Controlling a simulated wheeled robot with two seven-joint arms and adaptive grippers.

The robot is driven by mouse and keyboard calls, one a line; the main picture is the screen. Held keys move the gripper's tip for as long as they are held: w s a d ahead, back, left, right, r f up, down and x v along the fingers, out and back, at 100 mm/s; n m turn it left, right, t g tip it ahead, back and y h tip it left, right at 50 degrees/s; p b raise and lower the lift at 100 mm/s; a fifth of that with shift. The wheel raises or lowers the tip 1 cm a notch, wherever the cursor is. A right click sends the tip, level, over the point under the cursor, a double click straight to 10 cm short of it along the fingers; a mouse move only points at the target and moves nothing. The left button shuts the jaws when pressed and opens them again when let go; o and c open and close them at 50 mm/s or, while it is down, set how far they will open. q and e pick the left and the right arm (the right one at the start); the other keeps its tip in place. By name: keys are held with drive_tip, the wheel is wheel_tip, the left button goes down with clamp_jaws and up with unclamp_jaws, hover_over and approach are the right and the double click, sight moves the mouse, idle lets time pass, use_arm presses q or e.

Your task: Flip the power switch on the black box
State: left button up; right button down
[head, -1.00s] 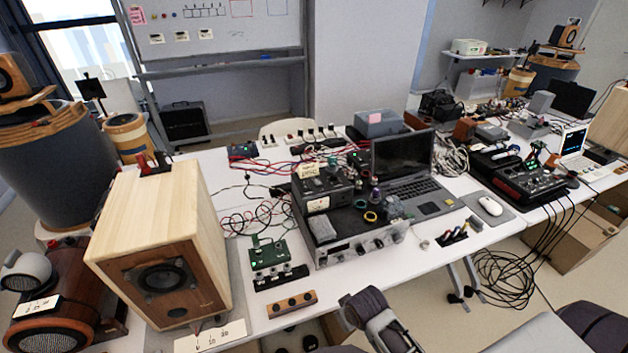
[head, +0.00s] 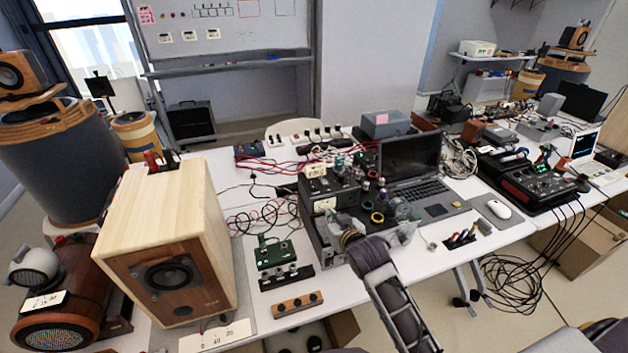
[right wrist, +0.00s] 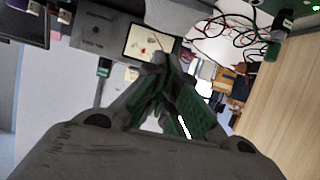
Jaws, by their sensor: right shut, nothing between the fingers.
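A black box (head: 328,185) with a pale label sits on top of a wider metal-fronted unit (head: 322,238) on the white table. The switch itself is too small to make out. My right gripper (head: 350,237) is shut and empty. In the head view it overlaps the front of the metal unit and hides part of it; I cannot tell whether it touches. In the right wrist view its shut fingers (right wrist: 168,70) point toward a dark box face with a pale panel (right wrist: 150,43). My left gripper is not in view.
A wooden speaker (head: 175,240) stands left of a green circuit board (head: 275,253). A wooden strip with knobs (head: 297,304) lies near the front edge. An open laptop (head: 408,165) is right of the black box, with a mouse (head: 498,208) beyond. Red and black cables lie behind.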

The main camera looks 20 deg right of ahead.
drive_tip(key=w+r+t, duration=0.3)
drive_tip(key=w+r, duration=0.2)
drive_tip(key=r, duration=0.3)
drive_tip(key=shift+a+r+t, duration=0.2)
drive_tip(key=shift+a+t, duration=0.05)
drive_tip(key=shift+t, duration=0.05)
drive_tip(key=shift+w, duration=0.25)
drive_tip(key=p, duration=0.1)
hover_over(314, 187)
drive_tip(key=shift+s+f, duration=0.4)
drive_tip(key=shift+f, duration=0.1)
drive_tip(key=shift+w+a+f, duration=0.1)
drive_tip(key=shift+w+f, duration=0.1)
drive_tip(key=shift+f, duration=0.85)
drive_tip(key=shift+w+f, duration=0.15)
drive_tip(key=shift+f, duration=0.85)
